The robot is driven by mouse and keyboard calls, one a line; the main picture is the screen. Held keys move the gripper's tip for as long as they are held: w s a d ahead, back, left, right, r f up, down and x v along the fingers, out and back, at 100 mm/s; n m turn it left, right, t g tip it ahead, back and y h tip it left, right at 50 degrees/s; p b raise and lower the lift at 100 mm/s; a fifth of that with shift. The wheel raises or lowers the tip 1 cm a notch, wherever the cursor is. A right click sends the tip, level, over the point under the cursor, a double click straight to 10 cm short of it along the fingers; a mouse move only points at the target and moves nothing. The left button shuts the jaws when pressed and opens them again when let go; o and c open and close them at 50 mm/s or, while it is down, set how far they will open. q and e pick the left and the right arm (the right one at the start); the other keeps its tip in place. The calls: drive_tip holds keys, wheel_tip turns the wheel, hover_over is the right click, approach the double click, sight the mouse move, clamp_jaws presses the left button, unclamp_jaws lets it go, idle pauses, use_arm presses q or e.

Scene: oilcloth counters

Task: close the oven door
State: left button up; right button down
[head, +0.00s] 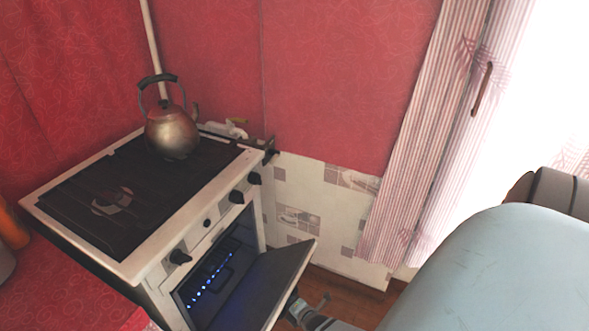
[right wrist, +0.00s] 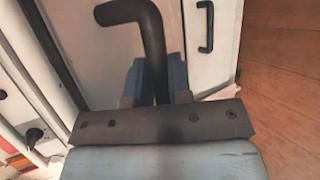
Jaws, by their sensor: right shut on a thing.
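The white stove (head: 150,262) stands at the left in the head view. Its oven door (head: 275,285) hangs partly open, tilted outward, with the dark oven inside (head: 215,275) and blue lights showing. My right gripper (head: 298,306) is at the outer side of the door, partly hidden by it. In the right wrist view the black door handle (right wrist: 150,38) bends down between the fingers of my right gripper (right wrist: 157,85), which is shut on it. The white outer face of the door (right wrist: 90,50) is behind the handle. My left gripper is not in view.
A metal kettle (head: 172,132) stands on the dark stovetop. Black knobs (head: 236,197) line the stove front. A second black handle (right wrist: 205,27) is on a white panel beside the door. Wooden floor (right wrist: 280,70) is clear at the right; a striped curtain (head: 415,130) hangs by the window.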

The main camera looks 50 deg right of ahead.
sight(279, 290)
drive_tip(key=shift+g, duration=0.8)
drive_tip(key=w+r+p, duration=0.1)
drive_tip(key=r, duration=0.1)
drive_tip(key=w+r+p, duration=0.1)
drive_tip(key=p, duration=0.1)
drive_tip(key=w+a+r+p, duration=0.1)
drive_tip(key=r, duration=0.1)
drive_tip(key=shift+w+r+p, duration=0.3)
drive_tip(key=shift+w, duration=0.05)
drive_tip(key=w+r+p, duration=0.1)
drive_tip(key=w+a+r, duration=0.1)
drive_tip(key=w, duration=0.1)
drive_tip(key=w+r+p, duration=0.1)
drive_tip(key=w, duration=0.1)
drive_tip(key=shift+a+r+p, duration=0.15)
drive_tip(key=shift+r+p, duration=0.15)
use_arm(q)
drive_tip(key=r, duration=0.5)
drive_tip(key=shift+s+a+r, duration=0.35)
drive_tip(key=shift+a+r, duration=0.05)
use_arm(e)
drive_tip(key=w+a+r+n+g, duration=0.1)
drive_tip(key=w+a+r+g, duration=0.1)
drive_tip(key=w, duration=0.6)
drive_tip(key=shift+w+a+r+g+h, duration=0.3)
drive_tip(key=shift+w+r+g, duration=0.1)
drive_tip(key=shift+r, duration=0.35)
